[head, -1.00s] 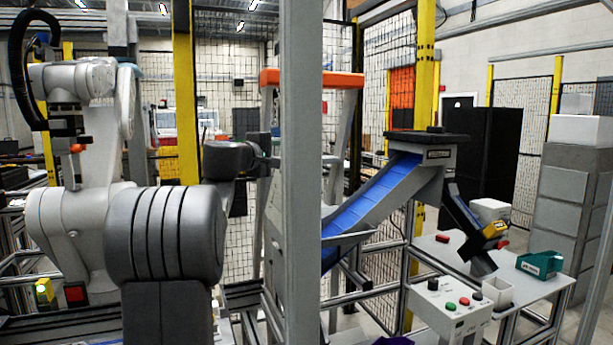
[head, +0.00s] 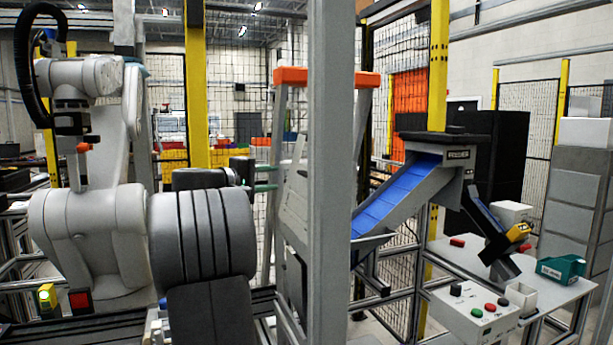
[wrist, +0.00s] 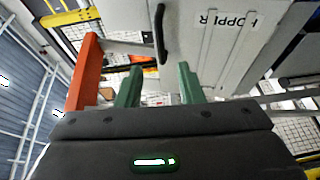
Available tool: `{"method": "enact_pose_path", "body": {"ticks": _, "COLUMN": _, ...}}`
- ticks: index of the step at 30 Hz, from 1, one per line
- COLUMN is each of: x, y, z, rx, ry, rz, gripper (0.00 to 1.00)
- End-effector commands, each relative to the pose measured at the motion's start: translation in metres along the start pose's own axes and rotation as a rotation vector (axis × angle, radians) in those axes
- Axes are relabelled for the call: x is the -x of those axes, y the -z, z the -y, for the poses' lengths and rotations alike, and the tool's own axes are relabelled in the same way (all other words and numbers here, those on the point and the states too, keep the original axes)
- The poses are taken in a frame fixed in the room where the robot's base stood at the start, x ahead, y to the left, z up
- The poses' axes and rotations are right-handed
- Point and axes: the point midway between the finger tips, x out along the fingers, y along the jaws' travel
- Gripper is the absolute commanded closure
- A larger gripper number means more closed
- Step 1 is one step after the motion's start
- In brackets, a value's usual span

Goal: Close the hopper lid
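A pale grey panel marked HOPPER (wrist: 225,40) fills the upper middle of the wrist view, with a dark bar handle (wrist: 161,35) on it. In the head view a pale slanted panel (head: 292,215), probably the same hopper, is partly hidden by a grey post. I cannot tell how far the lid is open. My gripper (wrist: 158,82) has two green fingers spread apart with nothing between them. The handle lies just beyond the fingertips, roughly in line with the gap; no contact shows. In the head view my gripper (head: 265,177) is left of the post.
The grey post (head: 331,180) stands close in front of the hopper. An orange-topped frame (head: 326,77) rises behind, and an orange bar (wrist: 84,75) is left of the fingers. A blue conveyor (head: 395,195) and a table with a button box (head: 478,312) are at right.

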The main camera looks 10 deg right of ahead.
Motion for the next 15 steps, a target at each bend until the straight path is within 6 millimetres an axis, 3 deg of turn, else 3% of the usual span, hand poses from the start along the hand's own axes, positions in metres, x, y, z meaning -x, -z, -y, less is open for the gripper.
{"method": "enact_pose_path", "body": {"ticks": 9, "x": -0.07, "y": -0.001, "z": -0.002, "rx": 0.002, "ry": 0.001, "rz": 0.003, "gripper": 0.66}}
{"method": "enact_pose_path", "body": {"ticks": 15, "x": -0.101, "y": -0.001, "z": -0.001, "rx": 0.002, "ry": 0.001, "rz": 0.003, "gripper": 0.66}}
